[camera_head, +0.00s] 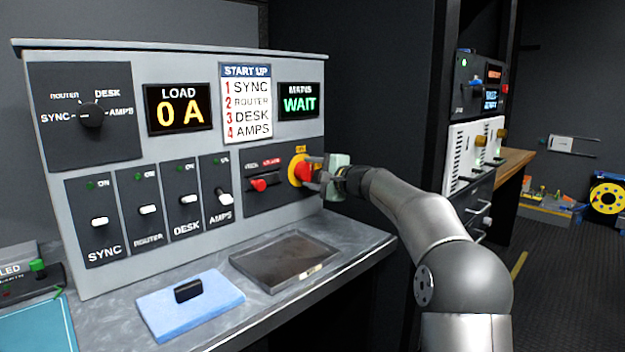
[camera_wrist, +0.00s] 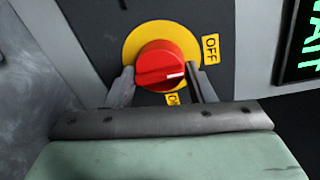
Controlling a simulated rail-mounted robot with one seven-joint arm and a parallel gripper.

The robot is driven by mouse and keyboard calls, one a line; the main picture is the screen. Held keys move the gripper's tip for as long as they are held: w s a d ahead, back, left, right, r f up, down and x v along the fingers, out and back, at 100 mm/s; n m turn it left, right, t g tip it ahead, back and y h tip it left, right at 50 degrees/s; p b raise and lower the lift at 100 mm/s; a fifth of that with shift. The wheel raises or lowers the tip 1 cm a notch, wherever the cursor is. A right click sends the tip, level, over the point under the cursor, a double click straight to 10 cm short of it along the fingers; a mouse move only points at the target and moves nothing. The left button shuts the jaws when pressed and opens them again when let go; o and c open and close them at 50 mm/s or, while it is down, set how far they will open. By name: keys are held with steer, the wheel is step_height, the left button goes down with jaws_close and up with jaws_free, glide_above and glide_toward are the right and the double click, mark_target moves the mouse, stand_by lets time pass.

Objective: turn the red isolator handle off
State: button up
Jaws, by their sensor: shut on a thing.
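The red isolator handle (camera_wrist: 160,64) is a round red knob on a yellow disc (camera_wrist: 133,46). In the wrist view its white mark points right, between the OFF label (camera_wrist: 211,49) and the partly hidden ON label (camera_wrist: 173,99). My gripper (camera_wrist: 163,86) has one finger on each side of the knob and is shut on it. In the head view, the handle (camera_head: 300,170) is at the panel's right end, and my gripper (camera_head: 317,175) reaches it from the right, partly covering it.
The MAINS display (camera_head: 299,103) reads WAIT and LOAD (camera_head: 178,107) reads 0 A. A smaller red knob (camera_head: 264,183) sits left of the handle. Toggle switches (camera_head: 148,210) line the panel. A dark tray (camera_head: 285,262) and a blue pad (camera_head: 190,303) lie on the bench below.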

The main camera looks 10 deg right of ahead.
steer(key=shift+r, duration=0.25)
steer(key=o, duration=0.9)
steer(key=shift+d, duration=0.1)
steer(key=shift+o, duration=0.2)
steer(key=shift+f, duration=0.1)
steer(key=shift+s, duration=0.15)
steer(key=v, duration=1.7)
steer(key=shift+b, duration=0.35)
steer(key=shift+s+f, duration=0.1)
